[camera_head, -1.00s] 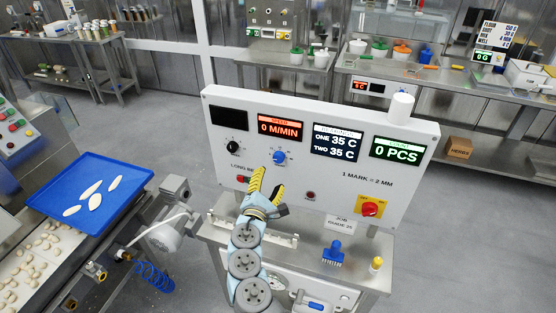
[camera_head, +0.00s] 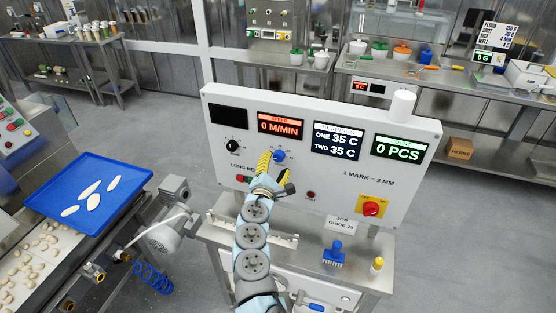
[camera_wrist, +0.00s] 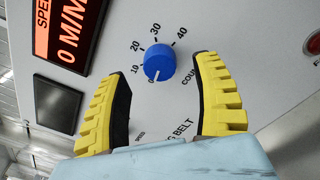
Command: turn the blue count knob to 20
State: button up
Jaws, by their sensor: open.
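The blue count knob (camera_head: 279,156) sits on the front of the white control panel (camera_head: 330,180). In the wrist view the blue knob (camera_wrist: 159,62) has a scale around it marked 0, 10, 20, 30 and 40. Its white pointer line faces the 0 end of the scale. My gripper (camera_head: 270,168) is in front of the panel, just below the knob. In the wrist view my gripper (camera_wrist: 165,85) is open, with one yellow ridged finger on each side of the knob's lower part. I see no contact with the knob.
A black knob (camera_head: 233,146) is to the left on the panel, and a red switch (camera_head: 371,208) is at lower right. Displays above read 0 M/MIN and 0 PCS (camera_head: 398,149). A blue tray (camera_head: 128,172) with white pieces lies to the left.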

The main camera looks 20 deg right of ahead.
aim_at(278, 159)
jog(key=shift+b+x, duration=0.5)
jog(key=shift+x, duration=0.5)
jog(key=shift+w+d+f+b, duration=0.15)
jog(key=shift+w+d+b, duration=0.2)
jog(key=shift+w, duration=0.2)
grip_shut()
